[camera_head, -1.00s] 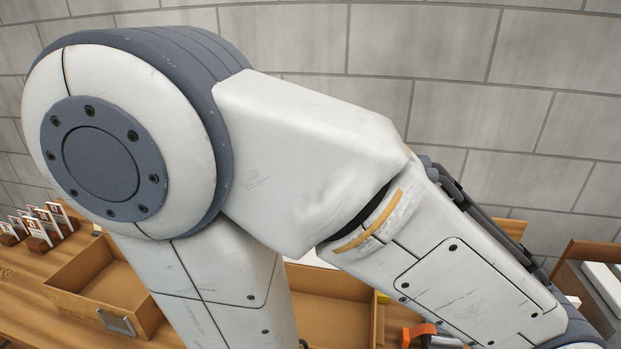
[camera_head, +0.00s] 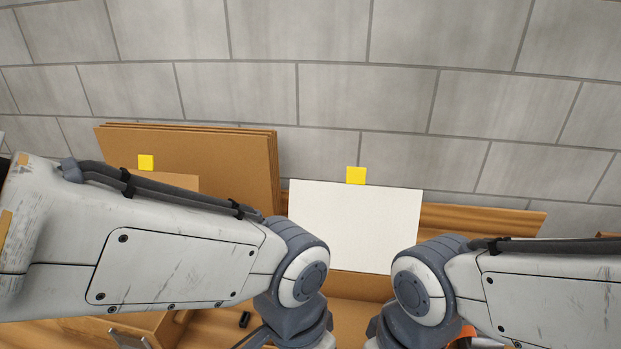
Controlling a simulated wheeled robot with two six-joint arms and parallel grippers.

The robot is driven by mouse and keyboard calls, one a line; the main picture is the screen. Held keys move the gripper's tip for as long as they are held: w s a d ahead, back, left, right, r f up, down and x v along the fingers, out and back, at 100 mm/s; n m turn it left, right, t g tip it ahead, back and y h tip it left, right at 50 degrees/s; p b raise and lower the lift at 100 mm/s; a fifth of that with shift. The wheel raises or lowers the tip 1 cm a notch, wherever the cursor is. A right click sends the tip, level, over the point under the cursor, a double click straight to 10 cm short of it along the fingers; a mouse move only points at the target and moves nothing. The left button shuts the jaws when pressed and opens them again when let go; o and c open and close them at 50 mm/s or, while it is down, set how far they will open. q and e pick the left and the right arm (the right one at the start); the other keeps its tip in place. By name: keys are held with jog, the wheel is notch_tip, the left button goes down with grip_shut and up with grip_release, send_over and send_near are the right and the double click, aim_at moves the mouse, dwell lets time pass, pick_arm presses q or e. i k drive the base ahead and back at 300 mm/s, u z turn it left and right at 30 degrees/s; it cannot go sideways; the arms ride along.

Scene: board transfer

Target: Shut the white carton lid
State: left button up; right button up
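The white carton lid (camera_head: 355,225) stands raised, with its white face toward me and a yellow tab (camera_head: 356,175) on its top edge. Below it is the brown carton (camera_head: 362,286), mostly hidden behind my two arms. My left arm comes in from the left and my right arm from the right. Their wrists are at either side of the lid's lower part, near the carton.
A second brown lid or panel (camera_head: 185,182) with a yellow tab (camera_head: 146,162) stands at the left, beside stacked brown boards (camera_head: 240,165). Part of an open brown box (camera_head: 165,325) shows at the lower left, with a small black object (camera_head: 244,319) near it. A grey block wall is behind.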

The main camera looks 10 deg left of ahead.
aim_at(364, 228)
jog(key=k, duration=0.6)
jog(key=u, duration=0.65)
jog(key=i, duration=1.3)
jog(key=z, duration=0.6)
